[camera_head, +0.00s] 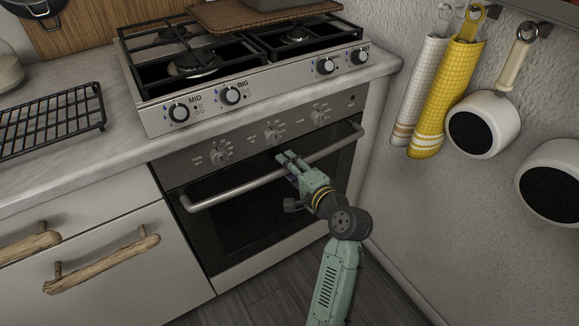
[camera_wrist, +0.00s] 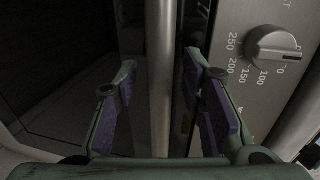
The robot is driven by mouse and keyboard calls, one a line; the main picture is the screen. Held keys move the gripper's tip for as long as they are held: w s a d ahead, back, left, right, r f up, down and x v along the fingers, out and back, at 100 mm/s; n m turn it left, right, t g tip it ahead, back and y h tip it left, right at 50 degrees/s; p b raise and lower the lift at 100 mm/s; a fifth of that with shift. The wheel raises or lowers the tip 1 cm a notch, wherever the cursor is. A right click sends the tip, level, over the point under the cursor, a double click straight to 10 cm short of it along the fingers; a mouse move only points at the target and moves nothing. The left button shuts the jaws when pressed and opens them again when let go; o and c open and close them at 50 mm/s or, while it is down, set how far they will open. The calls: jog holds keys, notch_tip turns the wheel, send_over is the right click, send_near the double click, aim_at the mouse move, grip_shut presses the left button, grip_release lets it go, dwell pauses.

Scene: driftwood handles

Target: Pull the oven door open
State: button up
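The oven door (camera_head: 235,215) is closed, with dark glass and a silver bar handle (camera_head: 235,190) across its top. My gripper (camera_head: 287,160) is at the handle, right of its middle. In the wrist view the handle (camera_wrist: 160,70) runs upright between the two purple-padded fingers of my gripper (camera_wrist: 160,110). The fingers are open, with a visible space between the bar and each pad. The dark door glass (camera_wrist: 60,70) lies to the left in that view, and the control panel with a knob (camera_wrist: 275,50) lies to the right.
A gas hob (camera_head: 245,60) sits above the oven. Drawers with driftwood handles (camera_head: 100,265) are at the left. A wall (camera_head: 440,210) with hanging towels (camera_head: 445,95) and pans (camera_head: 485,125) stands close on the right. Dark floor (camera_head: 290,295) is clear in front of the oven.

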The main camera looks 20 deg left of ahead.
jog(key=shift+c, duration=0.3)
grip_shut()
dwell(0.6)
